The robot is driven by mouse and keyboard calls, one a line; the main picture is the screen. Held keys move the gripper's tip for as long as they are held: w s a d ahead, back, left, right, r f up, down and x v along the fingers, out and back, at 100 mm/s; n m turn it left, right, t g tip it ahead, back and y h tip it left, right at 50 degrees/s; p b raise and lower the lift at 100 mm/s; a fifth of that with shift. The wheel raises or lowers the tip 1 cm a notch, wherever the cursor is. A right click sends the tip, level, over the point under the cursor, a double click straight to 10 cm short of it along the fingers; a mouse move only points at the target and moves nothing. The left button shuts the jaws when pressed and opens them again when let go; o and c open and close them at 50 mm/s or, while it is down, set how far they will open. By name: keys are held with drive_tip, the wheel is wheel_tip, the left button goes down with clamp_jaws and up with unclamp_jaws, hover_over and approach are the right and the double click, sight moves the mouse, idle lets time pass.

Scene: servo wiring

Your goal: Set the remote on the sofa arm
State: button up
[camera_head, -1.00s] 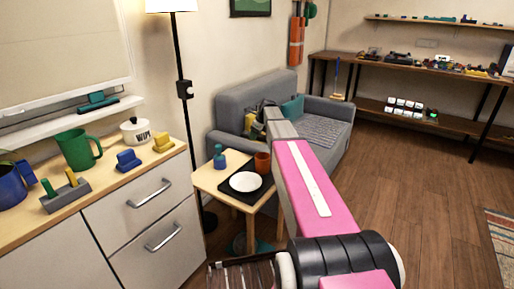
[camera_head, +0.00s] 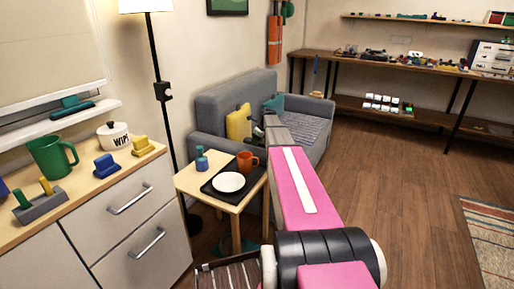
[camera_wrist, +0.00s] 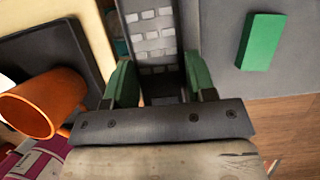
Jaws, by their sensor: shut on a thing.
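My gripper (camera_wrist: 160,82) is shut on the remote (camera_wrist: 152,25), a dark grey bar with rows of pale buttons, between green fingertips. The remote points away from the gripper, and its near end is partly hidden in the jaws. In the head view my pink arm hides most of the gripper and the remote. The grey sofa (camera_head: 215,103) stands behind the side table. A grey surface of the sofa (camera_wrist: 225,75) lies to the right of the remote in the wrist view; whether the remote touches it I cannot tell.
A green block (camera_wrist: 262,40) lies on the grey surface. A yellow cushion (camera_head: 238,123) leans on the sofa.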

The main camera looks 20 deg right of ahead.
sight(257, 151)
drive_tip(key=shift+f, duration=1.95)
drive_tip(key=shift+f, duration=0.1)
drive_tip(key=o, duration=0.9)
drive_tip(key=shift+o, duration=0.2)
drive_tip(key=v, duration=1.2)
drive_tip(key=shift+w, duration=0.1)
